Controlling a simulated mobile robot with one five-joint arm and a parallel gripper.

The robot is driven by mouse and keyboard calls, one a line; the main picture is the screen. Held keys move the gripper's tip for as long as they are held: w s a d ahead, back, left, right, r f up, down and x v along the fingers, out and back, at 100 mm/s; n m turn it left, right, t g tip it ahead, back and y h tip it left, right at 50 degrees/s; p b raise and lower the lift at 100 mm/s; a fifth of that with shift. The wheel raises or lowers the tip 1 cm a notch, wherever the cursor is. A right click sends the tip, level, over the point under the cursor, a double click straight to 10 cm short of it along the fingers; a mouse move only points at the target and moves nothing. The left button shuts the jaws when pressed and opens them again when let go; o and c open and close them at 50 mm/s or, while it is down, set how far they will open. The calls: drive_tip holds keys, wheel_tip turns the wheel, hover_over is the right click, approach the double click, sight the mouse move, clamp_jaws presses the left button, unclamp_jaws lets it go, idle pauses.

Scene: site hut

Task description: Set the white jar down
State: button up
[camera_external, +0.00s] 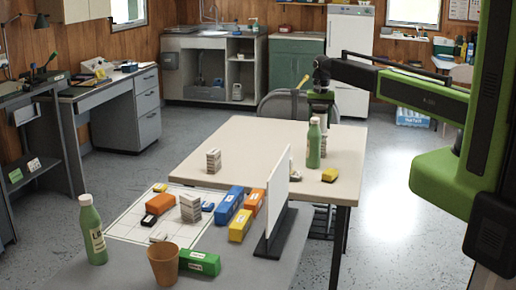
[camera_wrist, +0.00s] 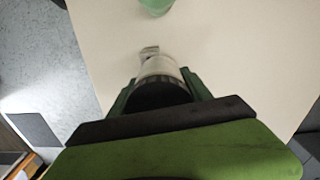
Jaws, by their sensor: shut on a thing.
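The white jar (camera_wrist: 158,68) with a dark lid is between the two green fingers of my gripper (camera_wrist: 160,92) in the wrist view. My gripper is shut on it. In the external view my gripper (camera_external: 320,98) points down near the far right part of the beige table (camera_external: 245,140), behind a green bottle (camera_external: 314,146). The bottle and the gripper mostly hide the jar there. I cannot tell whether the jar touches the table.
The green bottle (camera_wrist: 156,5) stands close ahead at the wrist view's top edge. A beige block stack (camera_external: 213,161) and a yellow block (camera_external: 329,174) are on the table. A white upright panel (camera_external: 278,195) stands on the cluttered grey nearer table. The beige table's middle is clear.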

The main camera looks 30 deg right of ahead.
drive_tip(key=shift+s+d+r, duration=0.15)
drive_tip(key=shift+d+r, duration=0.05)
drive_tip(key=shift+d, duration=0.1)
